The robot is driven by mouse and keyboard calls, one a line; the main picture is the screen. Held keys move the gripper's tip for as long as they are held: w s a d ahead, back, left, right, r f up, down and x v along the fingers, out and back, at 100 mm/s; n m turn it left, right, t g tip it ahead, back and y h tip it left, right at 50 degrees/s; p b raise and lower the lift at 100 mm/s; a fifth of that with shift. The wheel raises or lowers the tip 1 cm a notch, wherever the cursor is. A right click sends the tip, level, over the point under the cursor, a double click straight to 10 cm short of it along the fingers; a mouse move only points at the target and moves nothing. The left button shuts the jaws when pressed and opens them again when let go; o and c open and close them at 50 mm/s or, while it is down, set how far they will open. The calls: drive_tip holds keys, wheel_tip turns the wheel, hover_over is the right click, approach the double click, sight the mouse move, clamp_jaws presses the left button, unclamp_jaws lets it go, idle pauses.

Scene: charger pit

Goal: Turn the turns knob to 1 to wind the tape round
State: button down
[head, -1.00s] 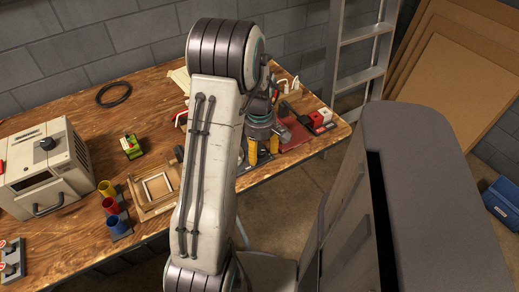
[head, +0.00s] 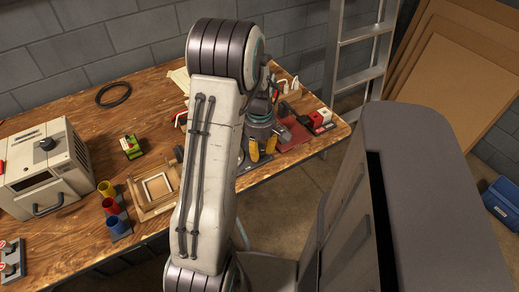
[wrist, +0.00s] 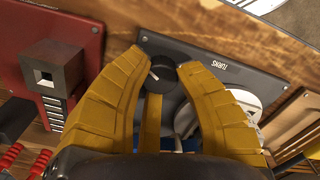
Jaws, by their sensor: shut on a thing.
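In the wrist view the dark turns knob (wrist: 162,68) sits on a dark grey panel (wrist: 240,75) whose TURNS label reads upside down. The knob shows a small pale mark on its face; I cannot read any number by it. My gripper (wrist: 163,66) has its two yellow fingers closed on the knob, one on each side. A white rounded part (wrist: 243,101) shows partly behind the right finger; I cannot tell if it is the tape. In the head view my gripper (head: 262,150) is at the bench's right end, and my arm hides much of that area.
In the wrist view a red plate (wrist: 40,25) with a grey square-holed block (wrist: 52,70) lies left of the panel. In the head view the wooden bench (head: 120,75) holds a beige machine (head: 50,165), coloured cups (head: 112,206) and a wooden frame (head: 155,187). A ladder (head: 355,70) stands behind.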

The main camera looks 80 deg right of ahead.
drive_tip(key=shift+f+m, duration=0.1)
drive_tip(key=shift+m, duration=0.2)
drive_tip(key=m, duration=1.2)
drive_tip(key=shift+m+b, duration=0.3)
drive_tip(key=shift+b, duration=0.1)
drive_tip(key=m, duration=0.6)
drive_tip(key=shift+s+d+m, duration=0.1)
drive_tip(key=shift+m, duration=0.2)
drive_tip(key=m, duration=0.6)
drive_tip(key=shift+m, duration=0.3)
drive_tip(key=c, duration=0.9)
unclamp_jaws()
drive_tip(key=shift+s, duration=0.1)
drive_tip(key=shift+o, duration=0.2)
